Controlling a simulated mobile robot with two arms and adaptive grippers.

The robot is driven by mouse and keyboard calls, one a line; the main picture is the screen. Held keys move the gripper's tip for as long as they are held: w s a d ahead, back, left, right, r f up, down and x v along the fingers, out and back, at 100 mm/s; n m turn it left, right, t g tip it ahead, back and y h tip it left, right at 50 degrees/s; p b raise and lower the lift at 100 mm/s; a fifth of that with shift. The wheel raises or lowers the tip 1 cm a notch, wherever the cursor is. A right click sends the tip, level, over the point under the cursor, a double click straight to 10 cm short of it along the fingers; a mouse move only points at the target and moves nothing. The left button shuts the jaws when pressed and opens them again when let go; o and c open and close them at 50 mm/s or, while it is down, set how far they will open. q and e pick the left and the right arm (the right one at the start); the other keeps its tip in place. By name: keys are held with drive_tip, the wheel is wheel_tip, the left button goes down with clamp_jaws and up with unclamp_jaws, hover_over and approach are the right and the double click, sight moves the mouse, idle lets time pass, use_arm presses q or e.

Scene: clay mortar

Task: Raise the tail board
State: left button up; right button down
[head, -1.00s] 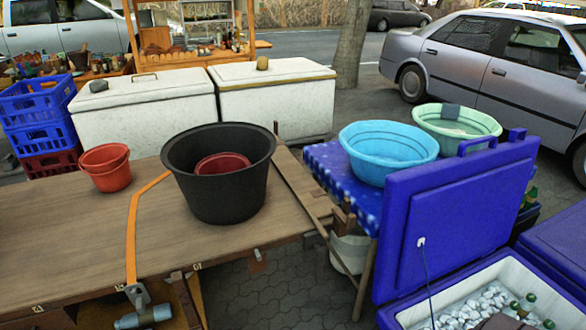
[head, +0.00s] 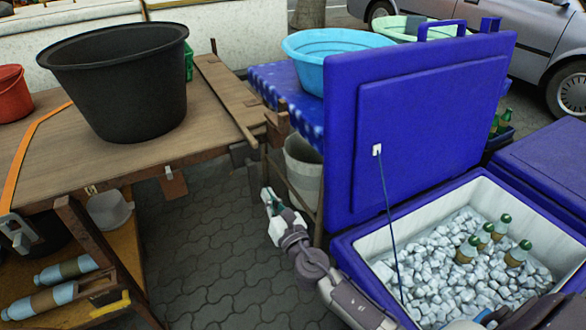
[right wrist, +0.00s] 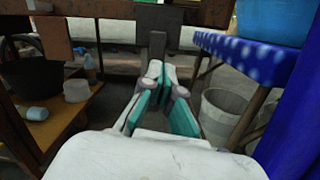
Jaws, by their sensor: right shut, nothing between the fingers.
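The wooden cart deck (head: 75,150) fills the left of the head view. A long wooden board (head: 228,95) runs along its right end and looks flat or nearly level with the deck; I take it as the tail board. A dark plate (head: 243,155) hangs below that end. My right gripper (head: 267,197) is shut and empty, below and beside the deck's right end. In the right wrist view the closed fingers (right wrist: 162,75) point at a dark bracket (right wrist: 152,38) under a wooden beam (right wrist: 95,15); I cannot tell whether they touch it.
A blue cooler lid (head: 430,120) stands open right of my right gripper, above an ice-filled cooler (head: 355,250). A black tub (head: 115,85) sits on the deck. A blue-clothed table (head: 265,85) and white bucket (head: 302,165) are close by. Paving (head: 205,240) is clear.

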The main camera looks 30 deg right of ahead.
use_arm(q)
drive_tip(key=shift+w+d+r+t+b, duration=0.1)
drive_tip(key=shift+d+r, duration=0.15)
drive_tip(key=shift+r, duration=0.2)
drive_tip(key=shift+d+r+t+b, duration=0.1)
drive_tip(key=shift+d+r+b, duration=0.1)
drive_tip(key=shift+r, duration=0.2)
drive_tip(key=shift+w+d+r+t+b, duration=0.1)
drive_tip(key=shift+d+r, duration=0.15)
drive_tip(key=shift+r, duration=0.2)
use_arm(e)
drive_tip(key=shift+w+d+r+n+t, duration=0.15)
drive_tip(key=shift+w+r+n+t, duration=0.15)
drive_tip(key=shift+w+r, duration=1)
drive_tip(key=shift+w+d+r+n+t, duration=0.15)
drive_tip(key=shift+w+r+n, duration=0.3)
drive_tip(key=shift+w+r, duration=0.9)
drive_tip(key=shift+w+d+r+n+t, duration=0.25)
drive_tip(key=shift+w+r, duration=0.45)
drive_tip(key=shift+w, duration=1.2)
use_arm(q)
drive_tip(key=shift+s, duration=0.1)
use_arm(e)
drive_tip(key=shift+a, duration=0.15)
